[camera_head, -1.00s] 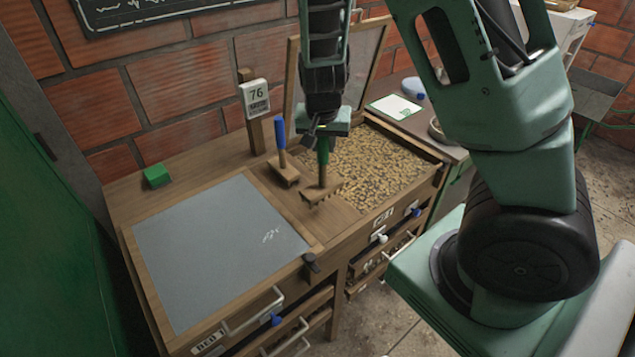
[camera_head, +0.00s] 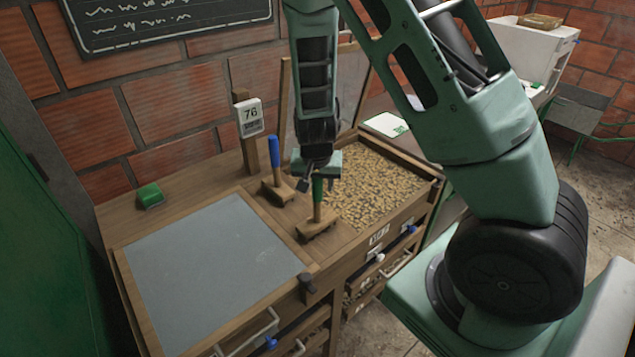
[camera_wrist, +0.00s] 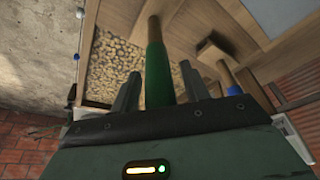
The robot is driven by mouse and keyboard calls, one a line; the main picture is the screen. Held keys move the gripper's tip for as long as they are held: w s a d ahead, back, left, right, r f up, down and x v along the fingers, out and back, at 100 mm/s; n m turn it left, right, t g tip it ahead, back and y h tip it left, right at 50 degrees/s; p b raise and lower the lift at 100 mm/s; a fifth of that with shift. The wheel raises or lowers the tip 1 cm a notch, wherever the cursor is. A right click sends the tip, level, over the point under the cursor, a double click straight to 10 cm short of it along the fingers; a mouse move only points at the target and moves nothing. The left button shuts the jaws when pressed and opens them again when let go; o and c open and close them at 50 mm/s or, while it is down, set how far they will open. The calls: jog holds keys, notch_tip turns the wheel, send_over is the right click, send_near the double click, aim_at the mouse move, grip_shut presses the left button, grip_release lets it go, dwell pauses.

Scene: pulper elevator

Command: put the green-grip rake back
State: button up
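The green-grip rake (camera_head: 317,212) stands upright on the wooden strip between the grey panel and the tray of beans, near the strip's front. Its wooden head appears to rest on the wood. My gripper (camera_head: 318,179) is above it, at the upper part of the green handle. In the wrist view the green handle (camera_wrist: 157,75) runs between my two fingers, with a visible gap on each side, so my gripper is open around it. The blue-grip rake (camera_head: 275,160) stands upright on the same strip, behind and to the left.
The bean tray (camera_head: 432,183) lies to the right, the grey panel (camera_head: 210,265) to the left. A post with a "76" sign (camera_head: 250,117) stands behind the blue-grip rake. A green block (camera_head: 149,196) sits at the back left. A dark knob (camera_head: 307,288) is at the front edge.

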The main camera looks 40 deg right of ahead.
jog(key=p+v, duration=0.3)
jog(key=v, duration=0.9)
jog(key=s+a+r+n+g+y, duration=0.1)
jog(key=s+a+n+y, duration=0.2)
jog(key=a, duration=0.4)
jog(key=s+a+r+n+g, duration=0.1)
jog(key=s+a+r+n, duration=0.2)
jog(key=a, duration=0.4)
jog(key=s+a+r+n, duration=0.2)
jog(key=s+a+n, duration=0.2)
jog(key=s, duration=0.4)
jog(key=s+a+r+n, duration=0.2)
jog(key=s+a+n, duration=0.2)
jog(key=s+n, duration=0.2)
jog(key=shift+s+a+r+g, duration=0.2)
jog(key=shift+s+g, duration=0.1)
jog(key=shift+s, duration=0.65)
jog(key=shift+f, duration=0.1)
